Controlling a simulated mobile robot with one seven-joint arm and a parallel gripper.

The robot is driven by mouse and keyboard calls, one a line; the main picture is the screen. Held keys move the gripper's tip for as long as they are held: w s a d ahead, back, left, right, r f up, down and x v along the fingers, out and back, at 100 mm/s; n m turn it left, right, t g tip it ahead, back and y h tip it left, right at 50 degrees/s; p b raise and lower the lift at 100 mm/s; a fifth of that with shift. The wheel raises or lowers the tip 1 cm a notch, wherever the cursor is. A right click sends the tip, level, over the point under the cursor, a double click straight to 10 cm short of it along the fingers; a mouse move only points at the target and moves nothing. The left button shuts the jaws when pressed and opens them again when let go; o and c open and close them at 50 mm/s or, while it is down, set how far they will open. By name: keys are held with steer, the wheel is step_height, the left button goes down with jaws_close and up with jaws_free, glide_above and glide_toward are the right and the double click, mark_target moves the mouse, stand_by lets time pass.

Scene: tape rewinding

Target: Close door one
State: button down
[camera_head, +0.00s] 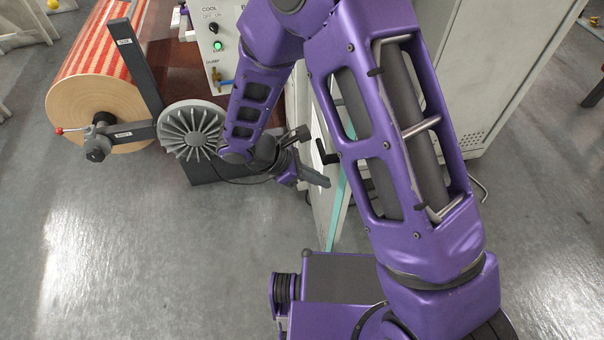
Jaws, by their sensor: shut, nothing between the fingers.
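A pale door (323,205) with a teal strip along its edge stands out from the grey machine cabinet, seen nearly edge-on in the head view. It appears to be ajar. A black handle (326,153) sticks out at its upper part. My gripper (322,181) is shut and empty, at the door's left face below the handle. I cannot tell whether it touches the door. My purple arm hides the door's right side and its hinge area. No door number is readable.
A large roll (100,95) with red-striped material and a grey finned wheel (190,131) stand left of my gripper. A control panel (213,45) with a lit green button is behind. A tall grey cabinet (485,60) is at right. The floor at front left is clear.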

steer(key=shift+w+d, duration=0.25)
steer(key=shift+d, duration=0.9)
steer(key=shift+d, duration=0.1)
